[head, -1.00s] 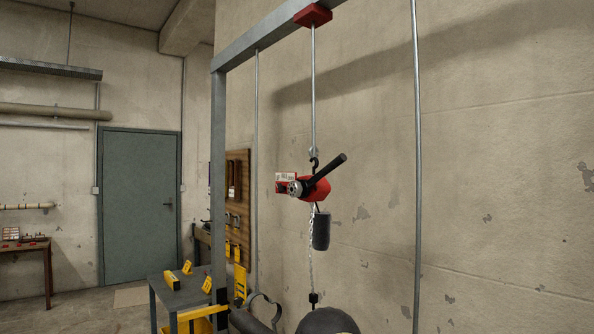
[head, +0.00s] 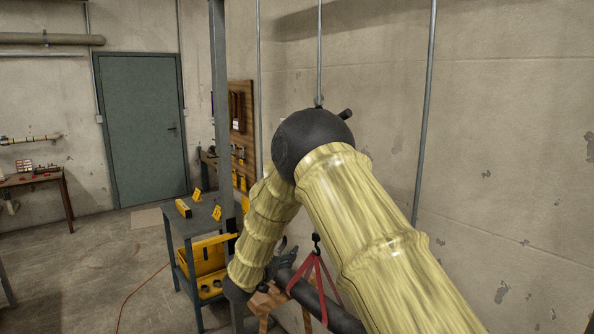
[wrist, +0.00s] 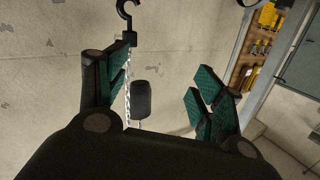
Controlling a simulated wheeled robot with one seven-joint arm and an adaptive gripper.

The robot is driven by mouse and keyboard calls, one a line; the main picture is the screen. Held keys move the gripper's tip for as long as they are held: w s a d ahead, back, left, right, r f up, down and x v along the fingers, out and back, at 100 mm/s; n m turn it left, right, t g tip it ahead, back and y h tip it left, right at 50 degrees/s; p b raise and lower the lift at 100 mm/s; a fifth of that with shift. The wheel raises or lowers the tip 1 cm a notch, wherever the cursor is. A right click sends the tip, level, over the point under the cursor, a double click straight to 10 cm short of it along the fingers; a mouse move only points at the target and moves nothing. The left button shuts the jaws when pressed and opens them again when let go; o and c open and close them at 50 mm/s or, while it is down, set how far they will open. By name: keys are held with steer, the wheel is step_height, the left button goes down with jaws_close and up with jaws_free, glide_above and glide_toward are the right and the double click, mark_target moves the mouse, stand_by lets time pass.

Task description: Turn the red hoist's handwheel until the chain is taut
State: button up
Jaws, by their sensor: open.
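The red hoist's body and handwheel are hidden behind my arm in the head view; only the tip of its black lever (head: 346,113) shows beside my arm's black joint. The chain (wrist: 127,82) hangs straight in the wrist view, which is upside down, and joins the black hook (wrist: 125,12). The hook also shows in the head view (head: 317,240), at the peak of a red sling (head: 318,262); I cannot tell if they touch. A black cylinder (wrist: 141,98) hangs beside the chain. My gripper (wrist: 150,66) is open and empty, its green-padded fingers apart, with chain and cylinder visible between them.
A dark pipe (head: 310,292) lies under the sling. A grey cart (head: 177,222) with yellow items stands left of the frame's upright post (head: 221,90). Floor near the green door (head: 141,125) is mostly open.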

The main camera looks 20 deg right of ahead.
steer(key=a+r+m+g+h+p, duration=0.15)
steer(key=r+m, duration=0.25)
steer(key=r, duration=0.7)
steer(key=a+r+m+g+h, duration=0.1)
steer(key=r+m+g+h, duration=0.15)
steer(key=r, duration=0.95)
steer(key=a+r+m+g+h+p, duration=0.15)
steer(key=r+m, duration=0.25)
steer(key=r, duration=0.7)
steer(key=shift+g, duration=0.45)
steer(key=shift+w+p+x, duration=0.2)
steer(key=shift+p+x, duration=2.35)
steer(key=shift+x, duration=3.2)
steer(key=shift+a+f, duration=0.1)
steer(key=shift+f, duration=0.15)
steer(key=c, duration=1)
